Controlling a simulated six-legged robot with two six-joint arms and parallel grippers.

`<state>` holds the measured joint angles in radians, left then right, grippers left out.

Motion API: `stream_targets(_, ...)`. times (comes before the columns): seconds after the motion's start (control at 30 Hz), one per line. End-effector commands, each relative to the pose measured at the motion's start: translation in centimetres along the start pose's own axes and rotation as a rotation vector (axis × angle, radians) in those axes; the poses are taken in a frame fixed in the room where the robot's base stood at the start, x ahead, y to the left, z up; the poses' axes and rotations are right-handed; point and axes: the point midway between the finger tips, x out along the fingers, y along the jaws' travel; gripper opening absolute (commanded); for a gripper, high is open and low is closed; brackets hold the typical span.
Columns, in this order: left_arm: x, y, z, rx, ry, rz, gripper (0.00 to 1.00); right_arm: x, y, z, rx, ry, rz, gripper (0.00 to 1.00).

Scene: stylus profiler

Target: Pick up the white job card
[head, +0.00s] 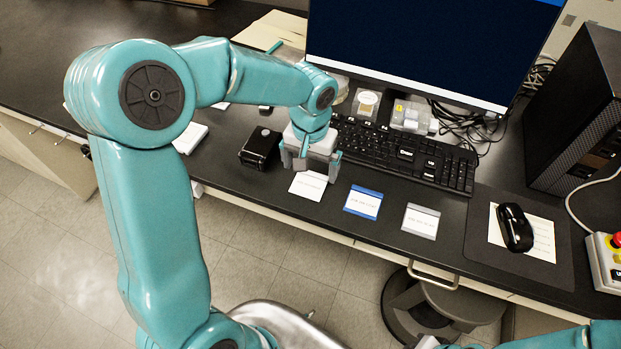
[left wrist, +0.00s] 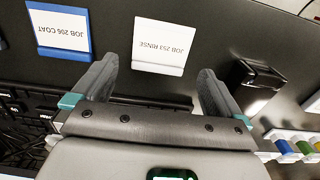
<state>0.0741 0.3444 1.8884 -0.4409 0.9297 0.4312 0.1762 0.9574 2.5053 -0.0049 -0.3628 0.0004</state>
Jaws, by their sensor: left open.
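The white job card (head: 308,186) lies flat on the dark bench near its front edge, just in front of my left gripper in the head view. In the left wrist view the white job card (left wrist: 162,46) reads "JOB 253 RINSE" upside down. My left gripper (head: 309,165) is open and empty, pointing down above the bench behind the card. In the left wrist view its fingers (left wrist: 158,78) are spread apart, with the card beyond the tips and roughly between them. My right gripper is out of view.
A blue-bordered card (head: 363,202) and a grey-bordered card (head: 421,221) lie to the right. A small black box (head: 260,148) stands close on the left. A keyboard (head: 405,153) lies behind.

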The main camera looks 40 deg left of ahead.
Motion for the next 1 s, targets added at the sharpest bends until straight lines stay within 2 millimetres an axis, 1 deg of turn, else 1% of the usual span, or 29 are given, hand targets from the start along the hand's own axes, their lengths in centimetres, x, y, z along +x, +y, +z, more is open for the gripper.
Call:
stream_targets(0.03, 0.8, 0.1, 0.1, 0.0, -0.007, -0.001, 1.0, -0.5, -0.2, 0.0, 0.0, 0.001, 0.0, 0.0)
stream_targets(0.1, 2.0, 0.1, 0.1, 0.0, -0.006, -0.001, 1.0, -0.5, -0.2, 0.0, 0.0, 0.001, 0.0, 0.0)
stream_targets(0.2, 3.1, 0.1, 0.0, -0.001, -0.004, -0.001, 1.0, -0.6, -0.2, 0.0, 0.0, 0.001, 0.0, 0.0)
stream_targets(0.3, 3.5, 0.1, -0.1, -0.001, -0.001, 0.0, 1.0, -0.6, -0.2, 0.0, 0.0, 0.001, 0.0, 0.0)
stream_targets(0.47, 3.5, 0.1, -0.1, -0.001, -0.001, 0.0, 1.0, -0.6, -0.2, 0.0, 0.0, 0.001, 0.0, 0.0)
stream_targets(0.57, 3.5, 0.1, -0.1, -0.001, -0.001, 0.0, 0.71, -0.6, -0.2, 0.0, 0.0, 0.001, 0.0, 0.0)
stream_targets(0.6, 3.5, 0.1, -0.1, -0.001, -0.001, 0.0, 0.58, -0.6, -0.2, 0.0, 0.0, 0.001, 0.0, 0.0)
stream_targets(0.63, 3.5, 0.1, -0.1, -0.001, 0.0, 0.0, 0.51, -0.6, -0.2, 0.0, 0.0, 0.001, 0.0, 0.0)
stream_targets(0.87, 3.4, 0.1, -0.1, -0.001, 0.0, 0.0, 0.5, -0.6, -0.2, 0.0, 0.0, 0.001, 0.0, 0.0)
stream_targets(1.0, 3.0, 0.1, -0.1, -0.001, 0.0, 0.0, 0.5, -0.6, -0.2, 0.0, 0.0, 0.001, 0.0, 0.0)
